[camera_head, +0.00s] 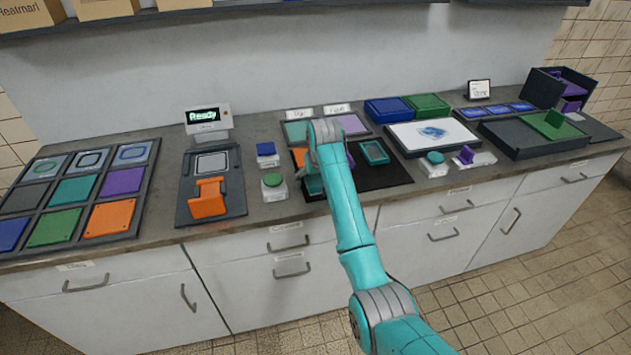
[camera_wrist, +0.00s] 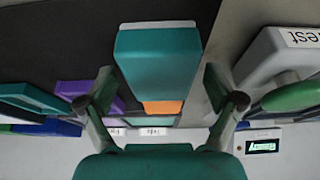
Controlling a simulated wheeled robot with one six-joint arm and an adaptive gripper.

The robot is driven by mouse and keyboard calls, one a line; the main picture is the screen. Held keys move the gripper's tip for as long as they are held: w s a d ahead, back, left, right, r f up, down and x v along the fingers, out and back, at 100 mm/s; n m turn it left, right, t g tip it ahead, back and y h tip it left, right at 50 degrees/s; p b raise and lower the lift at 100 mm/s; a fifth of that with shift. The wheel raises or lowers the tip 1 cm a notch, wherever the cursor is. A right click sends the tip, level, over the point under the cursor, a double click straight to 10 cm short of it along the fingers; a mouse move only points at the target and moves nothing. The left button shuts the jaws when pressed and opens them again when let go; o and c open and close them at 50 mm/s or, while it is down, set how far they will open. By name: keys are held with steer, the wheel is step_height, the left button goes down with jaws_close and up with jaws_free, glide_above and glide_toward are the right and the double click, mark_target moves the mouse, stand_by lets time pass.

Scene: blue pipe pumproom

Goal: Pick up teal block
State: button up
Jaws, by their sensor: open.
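A teal block (camera_wrist: 158,62) lies on the black mat, near the mat's edge, in the middle of the wrist view. Part of it shows left of my arm in the head view (camera_head: 314,186); my arm hides the rest. My gripper (camera_wrist: 162,103) is open, its two fingers apart on either side of the block's line in the picture, with nothing held. I cannot tell the exact height between fingers and block. A second teal piece (camera_head: 374,152) lies on the mat right of my arm. It also shows at the left of the wrist view (camera_wrist: 30,98).
An orange piece (camera_wrist: 162,107) and a purple piece (camera_wrist: 103,88) are close by. A white-based green button (camera_head: 274,187) stands left of the mat (camera_head: 398,172). A "Ready" display (camera_head: 207,118) and an orange-handled device (camera_head: 208,198) stand farther left. Trays and a picture board (camera_head: 432,134) occupy the right.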

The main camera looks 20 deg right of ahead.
mark_target(316, 177)
steer(key=shift+f, duration=0.1)
stand_by(0.3)
steer(key=c, duration=1.3)
step_height(316, 177, up, 10)
steer(key=shift+r, duration=0.25)
